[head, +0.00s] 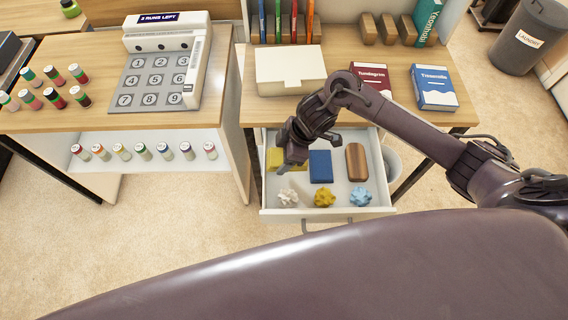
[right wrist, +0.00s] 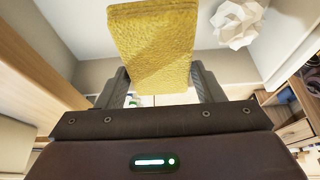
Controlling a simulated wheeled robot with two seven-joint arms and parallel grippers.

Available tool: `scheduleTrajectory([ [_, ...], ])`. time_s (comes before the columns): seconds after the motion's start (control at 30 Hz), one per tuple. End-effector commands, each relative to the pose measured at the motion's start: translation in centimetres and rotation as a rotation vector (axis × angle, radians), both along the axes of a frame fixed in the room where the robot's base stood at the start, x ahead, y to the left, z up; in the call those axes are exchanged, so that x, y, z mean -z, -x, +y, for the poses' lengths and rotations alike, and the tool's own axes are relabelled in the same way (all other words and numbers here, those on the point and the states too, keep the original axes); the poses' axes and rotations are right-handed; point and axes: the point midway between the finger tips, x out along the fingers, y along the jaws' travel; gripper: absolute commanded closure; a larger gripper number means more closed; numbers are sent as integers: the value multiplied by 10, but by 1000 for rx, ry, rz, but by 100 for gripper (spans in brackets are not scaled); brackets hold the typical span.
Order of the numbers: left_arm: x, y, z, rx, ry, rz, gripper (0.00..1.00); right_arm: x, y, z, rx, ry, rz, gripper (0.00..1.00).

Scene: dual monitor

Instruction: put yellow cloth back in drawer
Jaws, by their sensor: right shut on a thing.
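The yellow cloth (head: 273,159) is a flat folded rectangle at the back left of the open drawer (head: 330,214) in the head view, partly hidden by my right gripper (head: 288,160). In the right wrist view the yellow cloth (right wrist: 155,45) sits between the two fingers of my right gripper (right wrist: 160,88), which is shut on it. The cloth is over or in the drawer; I cannot tell whether it touches the drawer floor. My left gripper is not in view.
The drawer also holds a blue folded cloth (head: 320,166), a brown block (head: 357,161) and crumpled white (head: 289,197), yellow (head: 324,197) and blue (head: 361,196) pieces.

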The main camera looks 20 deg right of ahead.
Motion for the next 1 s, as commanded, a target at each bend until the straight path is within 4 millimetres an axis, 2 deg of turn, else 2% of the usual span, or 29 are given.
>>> scheduleTrajectory([
  [0.17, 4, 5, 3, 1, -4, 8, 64, 16, -1, 0, 2, -1, 0, 57],
  [0.43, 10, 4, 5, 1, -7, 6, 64, 53, 0, 0, 1, -2, 1, 57],
  [0.87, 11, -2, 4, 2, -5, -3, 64, 60, -1, 0, 0, -1, -1, 57],
  [0.9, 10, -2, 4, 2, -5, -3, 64, 60, -1, 0, 0, -1, -1, 36],
  [1.0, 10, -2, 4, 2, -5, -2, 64, 59, 0, 0, 0, -1, -1, 23],
])
